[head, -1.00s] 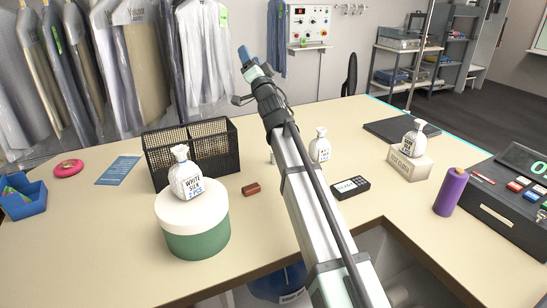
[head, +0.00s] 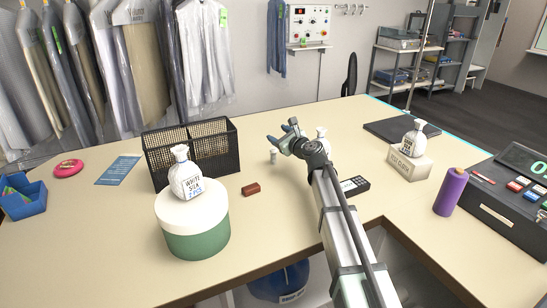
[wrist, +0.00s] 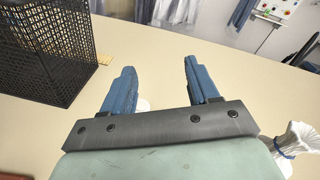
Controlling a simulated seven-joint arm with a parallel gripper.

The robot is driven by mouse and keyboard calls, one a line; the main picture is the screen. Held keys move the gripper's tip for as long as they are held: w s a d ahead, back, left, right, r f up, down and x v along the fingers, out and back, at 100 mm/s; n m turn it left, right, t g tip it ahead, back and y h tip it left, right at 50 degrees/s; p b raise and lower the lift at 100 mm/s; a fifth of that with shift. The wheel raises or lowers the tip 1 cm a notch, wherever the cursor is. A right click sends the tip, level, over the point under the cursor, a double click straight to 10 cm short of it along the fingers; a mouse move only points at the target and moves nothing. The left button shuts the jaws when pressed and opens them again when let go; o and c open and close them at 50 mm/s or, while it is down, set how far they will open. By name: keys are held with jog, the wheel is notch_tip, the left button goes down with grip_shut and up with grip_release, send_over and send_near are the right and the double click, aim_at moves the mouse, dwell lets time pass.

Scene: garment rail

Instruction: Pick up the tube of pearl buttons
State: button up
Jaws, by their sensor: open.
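A small pale upright cylinder (head: 274,156), which looks like the tube of pearl buttons, stands on the counter right of the black mesh basket. It is too small to make out any buttons. My gripper (head: 284,134) is open and empty, with its blue fingers just above and behind the cylinder in the head view. In the wrist view, my gripper (wrist: 160,68) shows its two fingers apart over bare counter. A white rounded bit (wrist: 143,104) shows beside the left finger, mostly hidden by it; it may be the tube.
The mesh basket (head: 212,147) stands left of my gripper. A white tied bag (head: 321,133) is partly hidden behind my wrist. A brown block (head: 251,189) and a dark device (head: 355,185) lie nearby. A tied bag (head: 186,174) sits on a green-and-white tin (head: 192,226).

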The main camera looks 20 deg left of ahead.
aim_at(276, 154)
jog(key=shift+s+d+f+m+g+y, duration=0.1)
jog(key=shift+s+f+m+g+y, duration=0.25)
jog(key=shift+f, duration=0.9)
jog(key=shift+s+d+f+m+g+y, duration=0.1)
jog(key=shift+s+f+m+g+y, duration=0.3)
jog(key=shift+f, duration=0.8)
jog(key=shift+s+d+f+m+g+y, duration=0.1)
jog(key=shift+s+f+m+y, duration=0.3)
jog(key=shift+f, duration=0.85)
jog(key=shift+w+a+f+y, duration=0.25)
jog(key=shift+w, duration=0.1)
jog(key=x, duration=0.4)
jog(key=shift+w+a, duration=0.15)
jog(key=c, duration=1)
